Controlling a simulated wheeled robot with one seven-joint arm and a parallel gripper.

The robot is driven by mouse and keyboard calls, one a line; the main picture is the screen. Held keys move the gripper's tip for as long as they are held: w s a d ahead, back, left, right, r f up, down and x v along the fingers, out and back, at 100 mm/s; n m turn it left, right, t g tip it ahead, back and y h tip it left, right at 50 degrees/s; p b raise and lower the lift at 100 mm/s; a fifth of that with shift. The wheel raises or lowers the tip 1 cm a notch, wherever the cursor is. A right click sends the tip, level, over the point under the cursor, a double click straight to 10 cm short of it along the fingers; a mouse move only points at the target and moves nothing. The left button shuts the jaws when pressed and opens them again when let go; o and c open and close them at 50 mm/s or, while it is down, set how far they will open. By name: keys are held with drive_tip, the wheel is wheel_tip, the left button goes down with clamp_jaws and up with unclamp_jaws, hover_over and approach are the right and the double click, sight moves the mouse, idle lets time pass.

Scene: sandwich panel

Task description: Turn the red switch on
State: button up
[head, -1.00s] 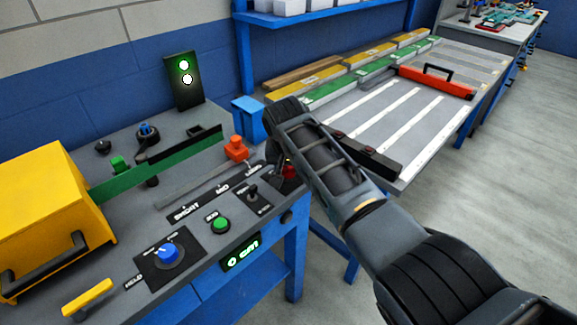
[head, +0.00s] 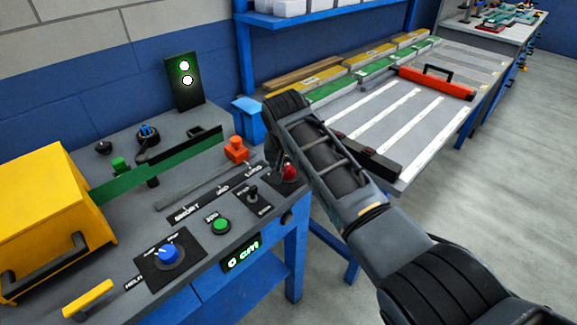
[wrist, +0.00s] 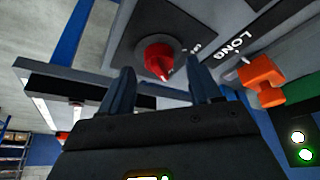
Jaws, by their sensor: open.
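The red switch (head: 289,172) is a red knob on a dark plate at the right end of the control panel (head: 185,238). In the wrist view the red switch (wrist: 158,60) looks cone-shaped, with its tip towards my gripper. My gripper (wrist: 165,82) is open and empty, with one blue-grey finger on each side of the knob in the picture. The knob appears beyond the fingertips; I cannot tell whether they touch it. In the head view my forearm stands behind and right of the knob, and the fingers are mostly hidden.
A small black lever (head: 252,192), a green button (head: 221,225) and a blue rotary knob (head: 168,252) sit left of the red switch. An orange block (head: 236,150) stands close behind it, also seen in the wrist view (wrist: 262,80). A striped table (head: 440,130) lies to the right.

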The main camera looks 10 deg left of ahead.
drive_tip(key=v, duration=0.5)
drive_tip(key=shift+s+r, duration=0.1)
drive_tip(key=shift+r, duration=0.2)
